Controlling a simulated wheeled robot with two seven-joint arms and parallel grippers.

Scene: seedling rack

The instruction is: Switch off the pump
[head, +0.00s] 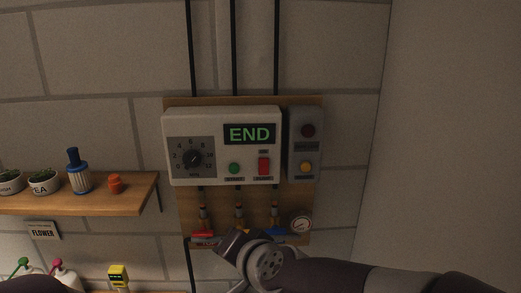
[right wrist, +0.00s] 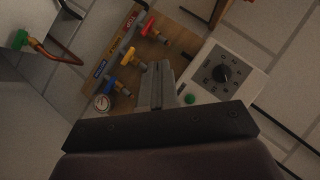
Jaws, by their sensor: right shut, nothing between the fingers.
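A white control box (head: 221,145) hangs on a wooden board and also shows in the right wrist view (right wrist: 248,88). It has a round dial (head: 193,158), a green END display (head: 249,134), a green button (head: 234,168) and a red switch (head: 264,166). Their small labels are too blurred to read. My right gripper (head: 232,240) is below the box, in front of the valves. In the right wrist view, its fingers (right wrist: 157,84) are together and empty, near the green button (right wrist: 190,98); the red switch is hidden there. My left gripper is out of view.
A grey box (head: 304,145) with a dark red lamp and a yellow button adjoins on the right. Below are red (head: 203,236), yellow and blue (head: 277,231) valve handles and a gauge (head: 300,223). A shelf (head: 132,190) with pots and a blue bottle is left.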

